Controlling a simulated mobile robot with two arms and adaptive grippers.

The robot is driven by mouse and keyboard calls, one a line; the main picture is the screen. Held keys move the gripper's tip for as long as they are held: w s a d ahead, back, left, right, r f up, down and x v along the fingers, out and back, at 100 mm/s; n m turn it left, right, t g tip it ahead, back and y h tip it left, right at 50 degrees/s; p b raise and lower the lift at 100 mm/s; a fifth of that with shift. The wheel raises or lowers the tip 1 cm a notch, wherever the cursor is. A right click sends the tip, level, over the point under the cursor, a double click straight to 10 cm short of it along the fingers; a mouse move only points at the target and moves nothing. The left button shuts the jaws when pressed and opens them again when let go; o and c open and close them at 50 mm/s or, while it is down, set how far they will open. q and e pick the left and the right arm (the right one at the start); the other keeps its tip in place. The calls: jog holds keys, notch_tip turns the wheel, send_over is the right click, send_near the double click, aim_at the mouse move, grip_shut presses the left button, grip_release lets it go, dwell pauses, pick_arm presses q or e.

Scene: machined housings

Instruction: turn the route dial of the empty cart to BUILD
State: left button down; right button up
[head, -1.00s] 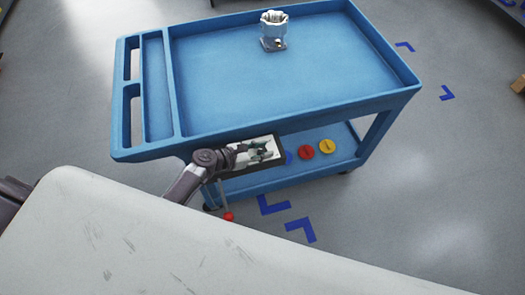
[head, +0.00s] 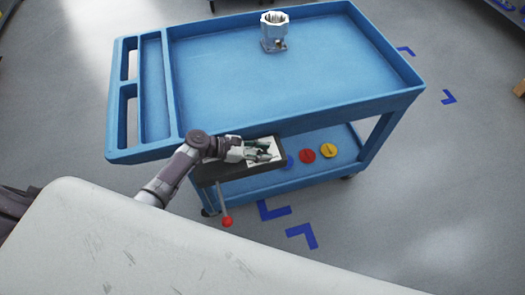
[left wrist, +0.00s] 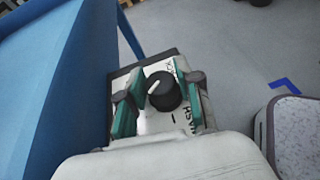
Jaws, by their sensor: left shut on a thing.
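The route dial (left wrist: 167,97) is a black round knob with a white pointer line, on a white plate at the cart's side. In the left wrist view its pointer aims to the upper left. Parts of printed words show beside it; I cannot read them all. My left gripper (left wrist: 157,79), with green pads, is shut on the dial, one finger on each side. In the head view my left gripper (head: 260,152) hides most of the dial plate (head: 271,145). The blue cart (head: 285,116) carries a metal housing (head: 273,32) on its top tray. My right gripper is not in view.
Blue (head: 289,162), red (head: 307,156) and yellow (head: 328,150) discs show at the lower shelf. A lever with a red ball (head: 226,221) hangs below the dark dial box (head: 230,171). A pale worn surface (head: 150,245) fills the front. Blue floor marks lie around the cart.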

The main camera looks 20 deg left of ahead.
pick_arm(q)
jog(key=c, duration=0.8)
grip_release()
jog(key=v, duration=1.2)
